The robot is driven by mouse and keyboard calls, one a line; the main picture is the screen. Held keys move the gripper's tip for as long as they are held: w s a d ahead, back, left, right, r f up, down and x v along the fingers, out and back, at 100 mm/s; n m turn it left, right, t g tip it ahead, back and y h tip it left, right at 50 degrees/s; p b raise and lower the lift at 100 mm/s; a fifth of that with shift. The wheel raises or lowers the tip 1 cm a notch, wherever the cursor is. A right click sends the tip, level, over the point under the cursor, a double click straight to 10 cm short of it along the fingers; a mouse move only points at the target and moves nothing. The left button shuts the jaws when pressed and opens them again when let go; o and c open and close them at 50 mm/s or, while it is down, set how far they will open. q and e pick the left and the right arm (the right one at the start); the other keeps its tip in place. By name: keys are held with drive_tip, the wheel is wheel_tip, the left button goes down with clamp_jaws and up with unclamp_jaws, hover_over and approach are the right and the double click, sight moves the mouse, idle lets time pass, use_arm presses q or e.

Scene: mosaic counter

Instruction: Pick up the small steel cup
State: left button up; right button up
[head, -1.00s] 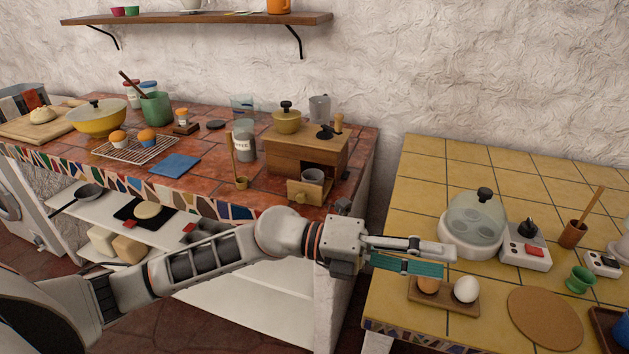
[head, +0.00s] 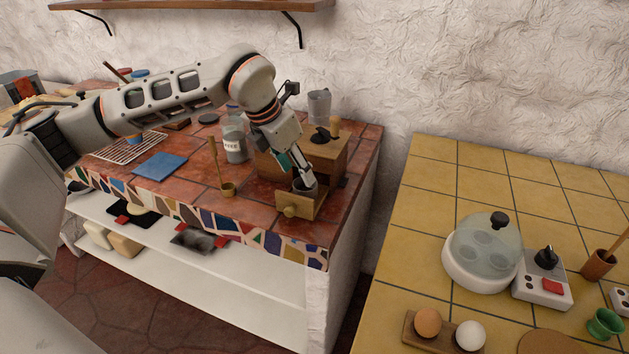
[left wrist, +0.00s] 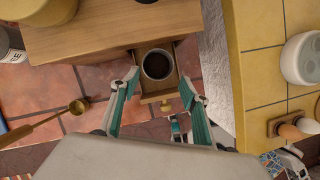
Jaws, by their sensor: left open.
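The small steel cup (head: 304,187) stands in the pulled-out drawer (head: 291,211) of a wooden box. In the left wrist view the cup (left wrist: 157,65) is seen from above, with dark contents inside its pale rim. My left gripper (head: 296,168) points down just above the drawer and partly hides the cup. In the left wrist view its two fingers (left wrist: 158,84) are open, one on each side of the drawer's front, with the cup between and beyond the tips. Nothing is held.
The wooden box (head: 330,158) stands close behind the drawer, with a steel pitcher (head: 319,106) beyond. A brass scoop (head: 228,188) and a labelled jar (head: 235,148) are to the left. The yellow tiled counter (head: 420,235) lies across a gap to the right.

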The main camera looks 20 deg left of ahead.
use_arm(q)
drive_tip(key=shift+w+a, duration=0.1)
drive_tip(key=shift+w, duration=0.2)
drive_tip(key=shift+x, duration=0.95)
drive_tip(key=shift+f, duration=0.25)
drive_tip(key=shift+w+f, duration=0.1)
drive_tip(key=shift+f, duration=0.25)
drive_tip(key=x, duration=0.3)
drive_tip(key=shift+w+f, duration=0.25)
drive_tip(key=shift+f, duration=0.05)
drive_tip(key=shift+w+f, duration=0.15)
drive_tip(key=shift+f, duration=0.25)
use_arm(e)
drive_tip(key=shift+s+a, duration=0.1)
drive_tip(key=shift+s, duration=0.2)
use_arm(q)
drive_tip(key=c, duration=0.8)
use_arm(e)
drive_tip(key=shift+f, duration=0.15)
